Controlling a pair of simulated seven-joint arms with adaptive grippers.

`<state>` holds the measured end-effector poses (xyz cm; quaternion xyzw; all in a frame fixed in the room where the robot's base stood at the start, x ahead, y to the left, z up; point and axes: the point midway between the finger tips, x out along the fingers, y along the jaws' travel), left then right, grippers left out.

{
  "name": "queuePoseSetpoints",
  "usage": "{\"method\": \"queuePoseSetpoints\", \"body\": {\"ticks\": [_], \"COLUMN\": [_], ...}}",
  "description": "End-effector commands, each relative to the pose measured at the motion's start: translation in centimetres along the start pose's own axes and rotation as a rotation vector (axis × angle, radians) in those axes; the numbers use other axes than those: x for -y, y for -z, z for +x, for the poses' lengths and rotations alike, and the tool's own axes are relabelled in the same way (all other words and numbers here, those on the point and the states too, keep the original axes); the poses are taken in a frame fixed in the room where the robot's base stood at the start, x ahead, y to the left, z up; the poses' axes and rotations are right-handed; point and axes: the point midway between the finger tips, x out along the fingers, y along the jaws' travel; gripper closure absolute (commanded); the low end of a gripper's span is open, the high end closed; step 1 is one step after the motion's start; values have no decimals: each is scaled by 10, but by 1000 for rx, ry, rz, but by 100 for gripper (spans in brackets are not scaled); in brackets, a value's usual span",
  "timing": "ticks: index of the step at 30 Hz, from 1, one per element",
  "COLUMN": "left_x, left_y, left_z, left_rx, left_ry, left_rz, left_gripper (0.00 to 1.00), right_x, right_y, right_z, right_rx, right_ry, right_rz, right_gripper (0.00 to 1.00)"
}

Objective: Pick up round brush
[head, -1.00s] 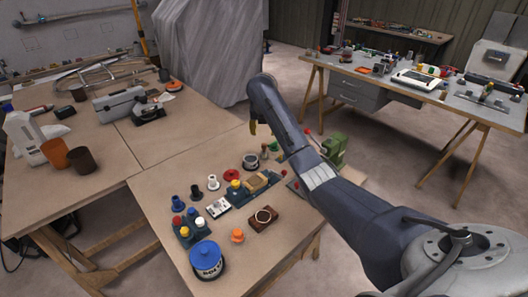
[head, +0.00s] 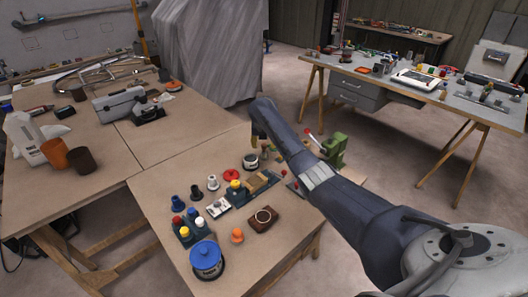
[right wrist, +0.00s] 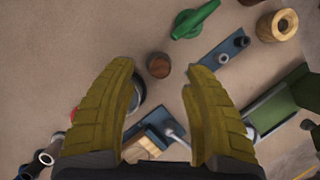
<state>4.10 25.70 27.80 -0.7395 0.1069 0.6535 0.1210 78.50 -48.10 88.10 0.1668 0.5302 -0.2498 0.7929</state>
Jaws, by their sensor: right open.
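A small round brown wooden top (right wrist: 158,66) shows in the right wrist view, just past the fingertips and between them. It is likely the round brush seen from above, but no bristles show. In the head view my right arm hides this spot. My right gripper (right wrist: 160,75) is open and empty, with its yellow fingers pointing down at the bench. In the head view it (head: 258,140) is just above the far edge of the near bench (head: 150,190). My left gripper is not in view.
A dark round tin (head: 250,161) stands close to the fingers. A green handle (right wrist: 195,20), a wooden ring (right wrist: 277,25) and a blue holder (right wrist: 222,53) lie around them. A green vise (head: 334,148) stands right of my arm. A blue-lidded tub (head: 206,257) is at the front.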

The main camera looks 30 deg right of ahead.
Motion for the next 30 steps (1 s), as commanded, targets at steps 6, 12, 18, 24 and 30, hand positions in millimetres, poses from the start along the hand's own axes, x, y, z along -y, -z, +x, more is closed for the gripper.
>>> {"method": "queuePoseSetpoints", "body": {"ticks": [6,12,18,24,30], "left_x": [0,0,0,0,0], "left_y": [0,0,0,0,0], "left_z": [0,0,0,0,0], "left_rx": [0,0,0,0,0], "left_ry": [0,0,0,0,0], "left_rz": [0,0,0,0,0], "left_gripper": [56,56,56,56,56], "right_x": [-1,0,0,0,0], "right_y": [-2,-1,-2,-2,-2], "right_z": [22,33,34,34,34], "right_rx": [-1,0,1,0,0], "right_ry": [1,1,1,0,0], "right_rz": [1,1,0,0,1], "right_gripper": [50,50,50,59,82]}}
